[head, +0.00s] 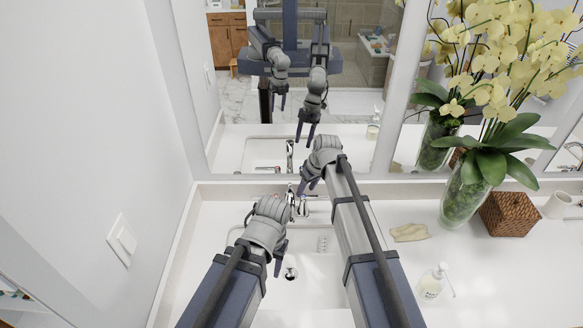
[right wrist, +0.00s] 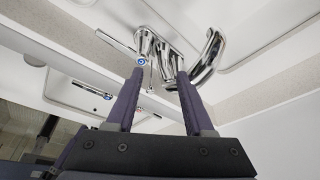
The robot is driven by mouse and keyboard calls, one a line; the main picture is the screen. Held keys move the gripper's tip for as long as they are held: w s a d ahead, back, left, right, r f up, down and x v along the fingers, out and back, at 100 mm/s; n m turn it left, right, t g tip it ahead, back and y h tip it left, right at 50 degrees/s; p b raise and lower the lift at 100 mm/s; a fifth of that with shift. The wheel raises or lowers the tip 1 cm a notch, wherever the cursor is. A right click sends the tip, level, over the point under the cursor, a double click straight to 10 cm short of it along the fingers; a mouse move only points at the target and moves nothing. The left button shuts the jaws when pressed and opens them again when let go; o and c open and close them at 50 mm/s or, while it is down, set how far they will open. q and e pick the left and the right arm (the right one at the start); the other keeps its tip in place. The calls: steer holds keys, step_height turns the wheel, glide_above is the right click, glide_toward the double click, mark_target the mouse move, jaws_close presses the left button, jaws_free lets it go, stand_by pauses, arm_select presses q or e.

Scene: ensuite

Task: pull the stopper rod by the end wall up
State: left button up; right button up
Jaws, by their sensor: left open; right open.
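The chrome faucet (head: 301,206) stands at the back of the white sink by the end wall, partly hidden by my arms in the head view. My right gripper (head: 308,187) is open, fingers pointing down, just behind the faucet near the mirror. In the right wrist view the open fingers (right wrist: 160,75) point at the faucet's base, beside a blue-dotted handle (right wrist: 122,48) and the curved spout (right wrist: 209,62). A slim chrome piece between the fingertips may be the stopper rod (right wrist: 164,66); I cannot tell whether a finger touches it. My left gripper (head: 270,250) is open and empty above the sink.
The mirror (head: 340,150) rises close behind the faucet. The end wall (head: 95,130) with a switch plate (head: 122,240) is at the left. A soap bottle (head: 432,284), a tan cloth (head: 409,232), a vase of yellow orchids (head: 465,198) and a woven box (head: 509,214) stand on the right counter.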

steer(key=n, duration=0.2)
glide_toward(290, 184)
arm_select(q)
steer(key=shift+r, duration=0.35)
arm_select(e)
steer(key=shift+s+d+f+t+y, duration=0.2)
steer(key=shift+d+f+t+y, duration=0.1)
steer(key=shift+f+y, duration=0.1)
arm_select(q)
steer(key=shift+f, duration=0.1)
arm_select(e)
steer(key=b+x, duration=0.7)
steer(key=shift+w+a+f, duration=0.1)
steer(key=shift+f, duration=0.3)
arm_select(q)
step_height(290, 184, down, 7)
arm_select(e)
jaws_close()
steer(key=shift+r, duration=0.1)
